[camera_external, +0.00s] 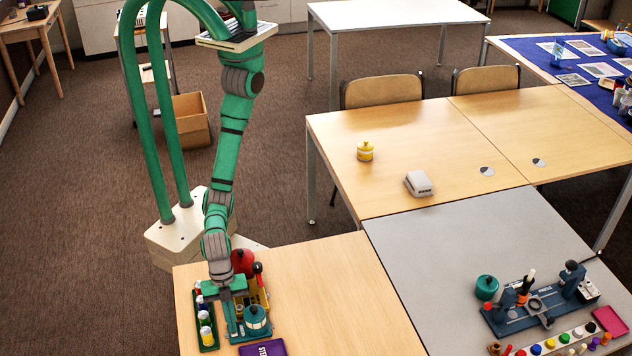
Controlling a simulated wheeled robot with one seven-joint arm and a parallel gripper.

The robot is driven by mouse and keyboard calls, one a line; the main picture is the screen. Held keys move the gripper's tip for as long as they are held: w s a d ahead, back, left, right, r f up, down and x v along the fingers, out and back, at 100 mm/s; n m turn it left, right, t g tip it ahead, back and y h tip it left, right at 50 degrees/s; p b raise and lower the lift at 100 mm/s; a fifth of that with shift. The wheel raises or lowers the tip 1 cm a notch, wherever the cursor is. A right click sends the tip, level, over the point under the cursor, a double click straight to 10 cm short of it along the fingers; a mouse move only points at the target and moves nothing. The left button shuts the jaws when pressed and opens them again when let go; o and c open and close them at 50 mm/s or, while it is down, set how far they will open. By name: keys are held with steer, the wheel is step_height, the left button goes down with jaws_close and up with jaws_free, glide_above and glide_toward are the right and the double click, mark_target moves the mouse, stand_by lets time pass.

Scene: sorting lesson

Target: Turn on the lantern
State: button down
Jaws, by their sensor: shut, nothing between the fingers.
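A small teal domed thing with a pale band (257,319) stands on the near wooden table. It may be the lantern, but it is too small to be sure. My gripper (234,322) points down just left of it, over the same group of objects. Its fingers are shut and hold nothing. I cannot tell whether the fingers touch anything. No light shows on the teal thing, and no switch can be made out.
A green tray with small cups (207,334) is left of my gripper. A red round thing (242,261) and a yellow holder (262,298) stand behind. A purple box (263,348) lies in front. The table's right part is bare. A grey table (450,245) adjoins it.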

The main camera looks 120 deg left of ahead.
steer(key=shift+s+a+f, duration=0.2)
steer(key=shift+s+a, duration=0.1)
steer(key=shift+a, duration=0.05)
steer(key=shift+r, duration=0.1)
steer(key=shift+r, duration=0.25)
steer(key=v, duration=1.3)
steer(key=shift+w+d+r, duration=0.2)
steer(key=shift+d+r, duration=0.05)
steer(key=shift+r, duration=0.1)
